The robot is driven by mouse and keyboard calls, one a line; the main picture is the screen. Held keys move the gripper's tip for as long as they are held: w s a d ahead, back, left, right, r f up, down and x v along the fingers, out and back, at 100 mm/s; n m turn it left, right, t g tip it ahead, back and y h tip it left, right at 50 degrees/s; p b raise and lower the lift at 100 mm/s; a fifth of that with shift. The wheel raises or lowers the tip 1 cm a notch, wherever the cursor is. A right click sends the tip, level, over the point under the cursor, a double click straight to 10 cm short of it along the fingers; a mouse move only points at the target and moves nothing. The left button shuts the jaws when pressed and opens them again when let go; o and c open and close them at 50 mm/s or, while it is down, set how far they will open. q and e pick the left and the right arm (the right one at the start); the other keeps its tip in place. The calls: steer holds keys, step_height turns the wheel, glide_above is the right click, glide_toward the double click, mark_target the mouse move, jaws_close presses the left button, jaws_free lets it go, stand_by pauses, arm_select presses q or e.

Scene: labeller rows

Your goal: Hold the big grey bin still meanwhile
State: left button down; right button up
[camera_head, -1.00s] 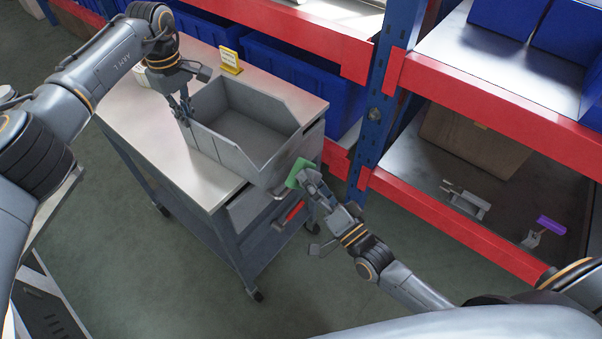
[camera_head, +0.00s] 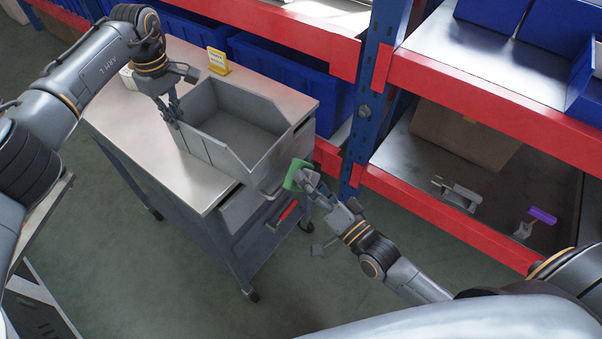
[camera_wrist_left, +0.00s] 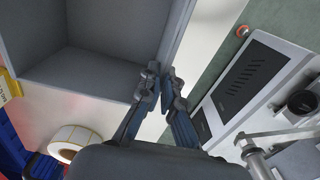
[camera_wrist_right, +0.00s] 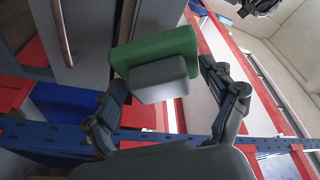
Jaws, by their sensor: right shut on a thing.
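The big grey bin (camera_head: 236,140) stands on the cart's top near its right end, open and empty. It also shows in the left wrist view (camera_wrist_left: 110,45). My left gripper (camera_head: 171,112) is at the bin's left wall. In the left wrist view its fingertips (camera_wrist_left: 163,80) lie close together on either side of that wall and look shut on it. My right gripper (camera_head: 303,182) is shut on a green pad with a grey block handle (camera_wrist_right: 160,65). It holds the pad in the air off the cart's right end, apart from the bin.
The cart (camera_head: 150,110) has bare top to the left of the bin. A yellow sign (camera_head: 218,61) stands behind the bin, and a label roll (camera_wrist_left: 72,142) lies nearby. A red handle (camera_head: 288,211) shows at the cart's end. Red and blue shelving (camera_head: 370,110) with blue bins stands close behind.

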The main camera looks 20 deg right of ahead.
steer(key=shift+w+a, duration=1.8)
steer(key=shift+w, duration=0.3)
steer(key=shift+w+d, duration=0.7)
steer(key=shift+w, duration=0.1)
steer(key=shift+s+a, duration=0.7)
steer(key=shift+a, duration=0.1)
steer(key=shift+w+a, duration=0.3)
steer(key=shift+w, duration=0.05)
